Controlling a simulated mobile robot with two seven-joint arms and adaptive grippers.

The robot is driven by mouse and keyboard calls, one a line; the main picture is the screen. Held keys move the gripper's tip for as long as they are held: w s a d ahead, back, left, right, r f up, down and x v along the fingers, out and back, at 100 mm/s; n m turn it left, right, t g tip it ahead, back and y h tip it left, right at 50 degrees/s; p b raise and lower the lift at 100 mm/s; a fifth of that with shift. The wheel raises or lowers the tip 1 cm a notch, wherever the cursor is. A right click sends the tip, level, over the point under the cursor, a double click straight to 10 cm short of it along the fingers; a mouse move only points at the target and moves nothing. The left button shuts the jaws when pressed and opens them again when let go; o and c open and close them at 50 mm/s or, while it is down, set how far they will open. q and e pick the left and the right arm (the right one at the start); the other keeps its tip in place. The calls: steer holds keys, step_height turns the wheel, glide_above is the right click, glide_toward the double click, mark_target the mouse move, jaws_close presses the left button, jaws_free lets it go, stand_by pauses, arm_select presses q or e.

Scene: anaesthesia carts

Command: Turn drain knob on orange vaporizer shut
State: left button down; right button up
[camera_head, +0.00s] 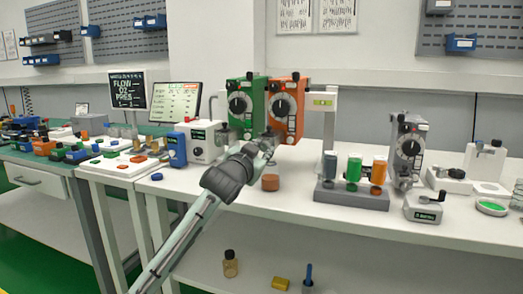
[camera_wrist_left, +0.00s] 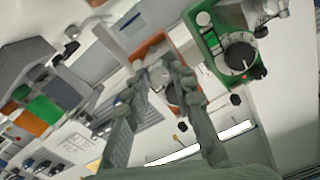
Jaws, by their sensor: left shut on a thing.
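The orange vaporizer (camera_head: 296,124) hangs on the back bar to the right of the green vaporizer (camera_head: 247,86). Each has a black dial on its front. My left gripper (camera_head: 265,147) is at the lower front of the orange vaporizer. In the left wrist view, my left gripper's fingers (camera_wrist_left: 163,78) are closed around a small part at the base of the orange vaporizer (camera_wrist_left: 148,47). It appears to be the drain knob, mostly hidden by the fingers. The green vaporizer (camera_wrist_left: 213,38) is beside it there. My right gripper is not in view.
A white box with a blue unit (camera_head: 176,150) stands left.

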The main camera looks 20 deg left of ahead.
arm_select(q)
steer(key=m, duration=0.5)
steer(key=shift+m, duration=0.3)
steer(key=m, duration=0.5)
steer(key=shift+d+f, duration=0.1)
steer(key=shift+m, duration=0.4)
steer(key=c, duration=1.3)
jaws_free()
steer(key=s, duration=1.2)
steer(key=shift+f, duration=0.2)
